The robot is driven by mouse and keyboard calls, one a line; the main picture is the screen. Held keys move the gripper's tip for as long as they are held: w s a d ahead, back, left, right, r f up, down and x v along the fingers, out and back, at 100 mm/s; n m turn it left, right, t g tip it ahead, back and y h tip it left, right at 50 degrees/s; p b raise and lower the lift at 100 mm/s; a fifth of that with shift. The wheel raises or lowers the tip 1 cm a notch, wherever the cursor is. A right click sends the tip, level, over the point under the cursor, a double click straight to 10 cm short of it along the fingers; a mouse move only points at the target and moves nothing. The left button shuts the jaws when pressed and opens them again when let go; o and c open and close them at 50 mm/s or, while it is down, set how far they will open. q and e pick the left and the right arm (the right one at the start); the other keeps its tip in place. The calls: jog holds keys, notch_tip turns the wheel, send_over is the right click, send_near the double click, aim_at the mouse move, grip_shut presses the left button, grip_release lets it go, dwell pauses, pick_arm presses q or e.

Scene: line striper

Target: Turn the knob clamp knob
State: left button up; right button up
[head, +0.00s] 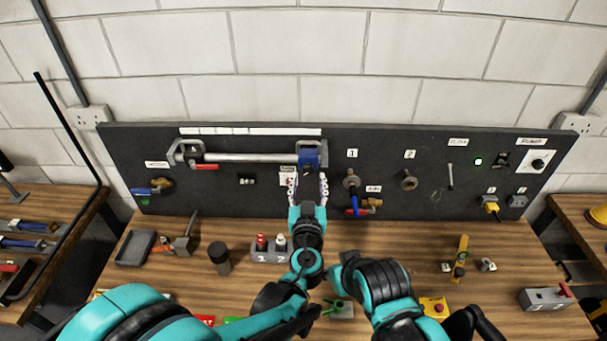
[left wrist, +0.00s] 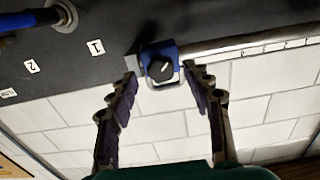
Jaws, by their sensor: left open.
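The clamp's blue block (head: 309,150) sits at the right end of a grey bar (head: 245,157) on the dark panel. In the left wrist view the black knob (left wrist: 160,68) with a white mark shows on the front of the blue block (left wrist: 146,55). My left gripper (head: 307,178) is open just below the block, pointing up at it. In the left wrist view its two fingers (left wrist: 160,80) stand either side of the knob, with a gap on each side. The knob is hard to make out in the head view. My right arm is folded low; its gripper does not show clearly.
The dark panel (head: 230,197) also carries valves (head: 351,181), a round fitting (head: 409,180) and a pump switch (head: 538,163). The wooden bench (head: 410,233) below holds a tray (head: 136,248), a dark cylinder (head: 219,258) and a numbered bottle holder (head: 268,256).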

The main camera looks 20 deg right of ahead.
aim_at(308, 168)
pick_arm(q)
jog(key=shift+x, duration=1.45)
jog(key=c, duration=1.1)
jog(key=shift+c, duration=0.2)
